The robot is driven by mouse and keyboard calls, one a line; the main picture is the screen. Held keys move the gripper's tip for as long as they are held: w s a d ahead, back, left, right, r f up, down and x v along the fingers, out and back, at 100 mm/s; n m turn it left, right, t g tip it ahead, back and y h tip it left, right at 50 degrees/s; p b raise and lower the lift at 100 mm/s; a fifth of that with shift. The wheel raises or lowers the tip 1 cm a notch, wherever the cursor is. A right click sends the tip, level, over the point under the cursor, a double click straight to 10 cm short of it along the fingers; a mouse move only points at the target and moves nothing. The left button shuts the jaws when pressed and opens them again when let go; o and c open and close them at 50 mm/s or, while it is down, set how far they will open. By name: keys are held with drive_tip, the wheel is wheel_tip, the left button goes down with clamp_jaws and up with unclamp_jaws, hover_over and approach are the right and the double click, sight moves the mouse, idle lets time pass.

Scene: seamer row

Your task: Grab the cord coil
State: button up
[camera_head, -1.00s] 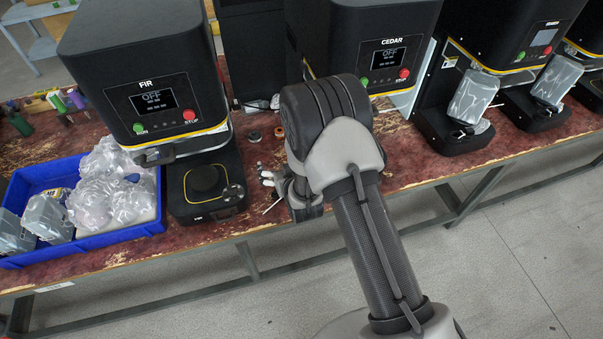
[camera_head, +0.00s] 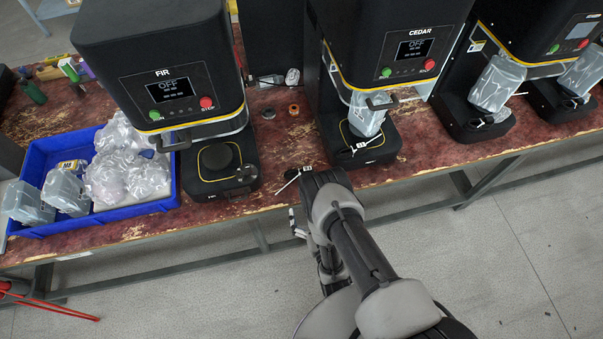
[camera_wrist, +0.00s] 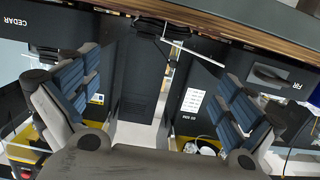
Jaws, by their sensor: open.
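I cannot make out a cord coil for certain. A small dark bundle with thin white strips (camera_head: 291,176) lies near the table's front edge, between the FIR and CEDAR machines and partly behind my arm. In the wrist view, which is upside down, a dark bundle (camera_wrist: 150,28) with a white strip shows at the top, beyond my fingertips. My gripper (camera_wrist: 150,85) is open, its two blue-padded fingers wide apart with nothing between them. In the head view my arm hides most of the gripper.
The FIR machine (camera_head: 165,80) and CEDAR machine (camera_head: 400,50) flank the gap. A blue crate (camera_head: 130,224) holds clear bags and packs at left. Two small rings (camera_head: 293,109) lie farther back. A clear pack (camera_head: 366,113) stands on the CEDAR base. Open floor lies in front.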

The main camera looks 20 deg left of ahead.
drive_tip(key=shift+w+a+f+b, duration=0.45)
drive_tip(key=shift+w+b, duration=0.2)
drive_tip(key=shift+b, duration=2.2)
drive_tip(key=shift+w+b, duration=0.1)
drive_tip(key=shift+b, duration=0.5)
drive_tip(key=b, duration=0.4)
approach(299, 171)
drive_tip(key=x, duration=0.4)
drive_tip(key=shift+w, duration=0.45)
drive_tip(key=x, duration=0.1)
drive_tip(key=b+x, duration=0.2)
drive_tip(key=x, duration=0.1)
drive_tip(key=shift+a+f, duration=0.2)
drive_tip(key=shift+f, duration=0.1)
drive_tip(key=shift+w+a, duration=0.3)
drive_tip(key=shift+w, duration=0.15)
drive_tip(key=shift+c, duration=0.4)
drive_tip(key=c, duration=0.8)
drive_tip(key=shift+c, duration=0.3)
